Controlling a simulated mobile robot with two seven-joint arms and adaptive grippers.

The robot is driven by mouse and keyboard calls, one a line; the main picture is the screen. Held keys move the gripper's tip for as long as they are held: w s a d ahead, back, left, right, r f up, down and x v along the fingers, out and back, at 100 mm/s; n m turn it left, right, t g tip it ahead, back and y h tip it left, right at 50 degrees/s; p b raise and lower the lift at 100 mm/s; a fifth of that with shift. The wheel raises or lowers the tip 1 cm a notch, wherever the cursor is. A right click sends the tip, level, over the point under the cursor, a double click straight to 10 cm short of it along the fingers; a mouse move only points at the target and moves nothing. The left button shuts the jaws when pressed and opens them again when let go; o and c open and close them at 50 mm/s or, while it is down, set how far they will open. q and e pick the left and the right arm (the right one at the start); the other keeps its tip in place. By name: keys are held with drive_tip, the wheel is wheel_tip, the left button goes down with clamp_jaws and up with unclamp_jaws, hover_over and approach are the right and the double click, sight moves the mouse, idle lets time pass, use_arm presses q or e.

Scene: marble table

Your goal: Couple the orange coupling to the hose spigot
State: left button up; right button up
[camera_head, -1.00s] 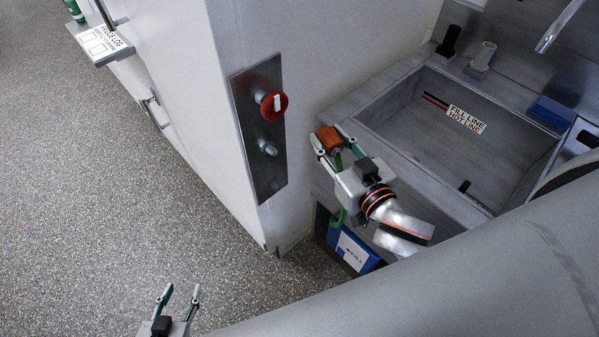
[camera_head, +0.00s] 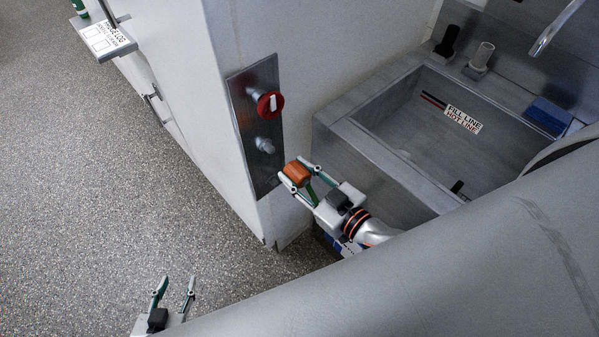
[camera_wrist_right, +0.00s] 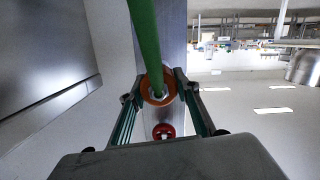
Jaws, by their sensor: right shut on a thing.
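The orange coupling (camera_head: 297,172) is held between the fingertips of my right gripper (camera_head: 296,180), in front of the white wall corner. In the right wrist view the coupling (camera_wrist_right: 158,86) is a ring at the end of a green hose (camera_wrist_right: 146,40), between the two fingers. The metal hose spigot (camera_head: 265,145) sticks out of a steel plate (camera_head: 246,126), below a red valve knob (camera_head: 270,104). The coupling is apart from the spigot, lower and to its right in the head view. The wrist view does not clearly show the spigot. My left gripper (camera_head: 176,284) is open and empty over the floor.
A grey sink (camera_head: 385,160) stands right of the plate, with a tap (camera_head: 552,28) and a blue block (camera_head: 546,115). A small shelf (camera_head: 108,44) with a log sheet is at upper left. Floor (camera_head: 90,180) on the left is clear.

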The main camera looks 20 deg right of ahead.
sight(304, 177)
drive_tip(key=shift+r+p+x, duration=0.2)
drive_tip(key=shift+p+x, duration=0.25)
drive_tip(key=shift+x, duration=0.8)
drive_tip(key=shift+r+p+x, duration=0.2)
drive_tip(key=shift+p+x, duration=0.2)
drive_tip(key=shift+x, duration=0.9)
drive_tip(key=shift+r+x, duration=0.15)
drive_tip(key=shift+x, duration=0.75)
drive_tip(key=shift+r+x, duration=0.15)
drive_tip(key=shift+x, duration=0.75)
drive_tip(key=o, duration=1)
drive_tip(key=shift+w+a, duration=0.1)
drive_tip(key=v, duration=1.2)
drive_tip(key=s+d+f+g+h, duration=0.1)
drive_tip(key=s+f+g, duration=0.1)
drive_tip(key=f, duration=0.7)
drive_tip(key=s+d+f+m+g+h, duration=0.1)
drive_tip(key=s+d+f+g, duration=0.1)
drive_tip(key=f, duration=0.7)
drive_tip(key=shift+s+d+g, duration=0.2)
drive_tip(key=shift+s+g, duration=0.1)
drive_tip(key=shift+s, duration=0.45)
